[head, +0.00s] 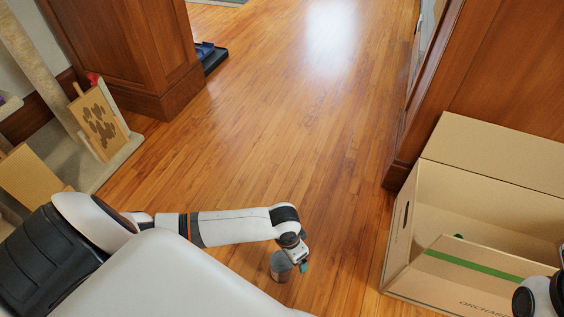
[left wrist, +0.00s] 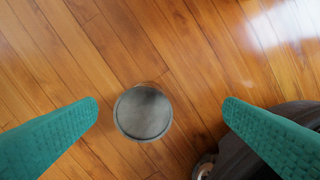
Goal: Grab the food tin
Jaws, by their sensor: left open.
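The food tin (head: 281,268) is a small grey cylinder standing upright on the wooden floor, low in the head view just right of the middle. My left gripper (head: 301,264) is at its right side and above it, partly in front of it. In the left wrist view, the tin's round grey top (left wrist: 143,113) shows between the two teal fingers of my left gripper (left wrist: 160,108). The fingers are wide apart with clear gaps to the tin on both sides. My right gripper is not in view; only a piece of my right arm shows at the bottom right.
An open cardboard box (head: 480,215) with a green stripe stands on the right. A cat tree with a wooden board (head: 99,124) is at the left. Wooden panelled walls flank a clear stretch of floor (head: 290,120).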

